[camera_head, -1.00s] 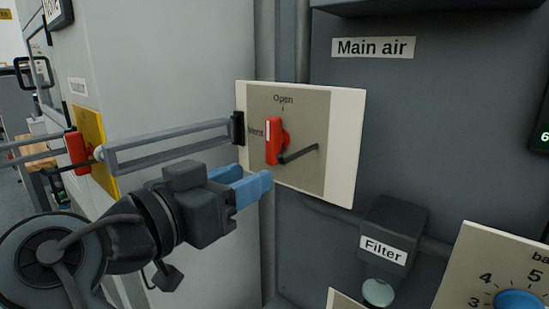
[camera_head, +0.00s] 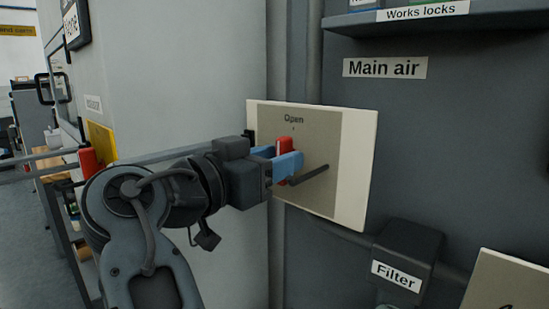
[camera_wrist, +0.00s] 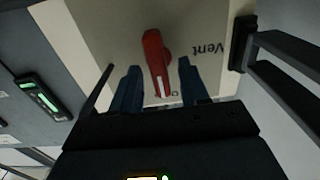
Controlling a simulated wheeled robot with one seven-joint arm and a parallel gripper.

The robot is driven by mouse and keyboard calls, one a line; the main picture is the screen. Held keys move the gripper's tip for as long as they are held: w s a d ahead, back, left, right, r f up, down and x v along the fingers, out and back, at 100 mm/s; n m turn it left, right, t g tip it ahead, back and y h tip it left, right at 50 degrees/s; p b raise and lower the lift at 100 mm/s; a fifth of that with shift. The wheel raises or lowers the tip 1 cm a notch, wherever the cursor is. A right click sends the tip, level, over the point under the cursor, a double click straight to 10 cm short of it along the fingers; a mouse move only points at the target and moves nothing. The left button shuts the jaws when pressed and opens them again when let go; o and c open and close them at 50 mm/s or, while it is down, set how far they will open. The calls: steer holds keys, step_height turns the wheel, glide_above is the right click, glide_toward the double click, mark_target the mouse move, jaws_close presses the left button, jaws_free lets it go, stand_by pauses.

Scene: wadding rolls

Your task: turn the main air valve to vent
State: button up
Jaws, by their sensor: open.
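The red valve handle (camera_head: 284,145) sits on the grey-and-white main air panel (camera_head: 351,160), below the sign "Main air" (camera_head: 385,68). The handle also shows in the wrist view (camera_wrist: 154,55), its white-striped end toward the partly hidden word "Open". "Vent" (camera_wrist: 209,48) is printed to one side, at right in the wrist view. My gripper (camera_head: 284,154) is open at the valve. In the wrist view its blue fingers (camera_wrist: 160,66) stand on either side of the handle's striped end, with gaps showing. In the head view the near finger hides part of the handle.
A dark rod (camera_head: 309,175) sticks out beside the handle. A grey bar frame (camera_wrist: 286,75) stands close to the panel's vent side. A filter (camera_head: 408,253) is below right, a shelf labelled "Works locks" (camera_head: 422,12) above, and another red handle (camera_head: 88,160) at left.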

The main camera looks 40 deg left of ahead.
jaws_close()
stand_by(0.4)
steer(key=n+p, duration=0.2)
steer(key=n, duration=0.1)
steer(key=n+p, duration=0.5)
steer(key=n, duration=0.1)
steer(key=shift+a+r, duration=0.15)
steer(key=shift+a, duration=0.1)
steer(key=shift+a+f+n+p, duration=0.1)
steer(key=shift+f+n+p, duration=0.1)
steer(key=shift+n+p, duration=1.85)
steer(key=shift+a+f+n+p, duration=0.1)
steer(key=shift+f+n+p, duration=0.1)
steer(key=shift+n+p, duration=1.85)
steer(key=shift+f+n, duration=0.1)
steer(key=shift+n, duration=0.4)
